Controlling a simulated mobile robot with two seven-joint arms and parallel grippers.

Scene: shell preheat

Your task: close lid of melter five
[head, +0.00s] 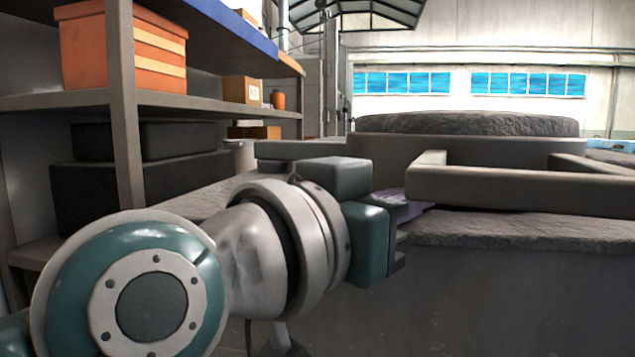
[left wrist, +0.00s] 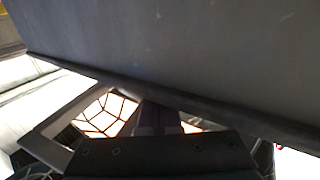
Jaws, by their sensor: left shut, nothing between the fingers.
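A large grey melter (head: 520,280) fills the right of the head view, with a rough, stone-like top edge. A thick grey handle bar (head: 515,188) projects towards me above that edge. A raised round part with a rough top (head: 465,123) stands behind it; I cannot tell how far the lid is open, and no number shows. My left gripper (head: 412,203) is shut and empty, just left of the bar's near corner; contact is unclear. In the left wrist view, the shut fingers (left wrist: 157,118) point at the lower edge of a broad grey panel (left wrist: 190,50).
A shelf rack (head: 124,110) stands close on the left, with an orange crate (head: 118,48), a cardboard box (head: 242,90) and black cases (head: 140,175). A blue item (head: 610,146) lies at the far right. Windows (head: 400,83) line the back wall.

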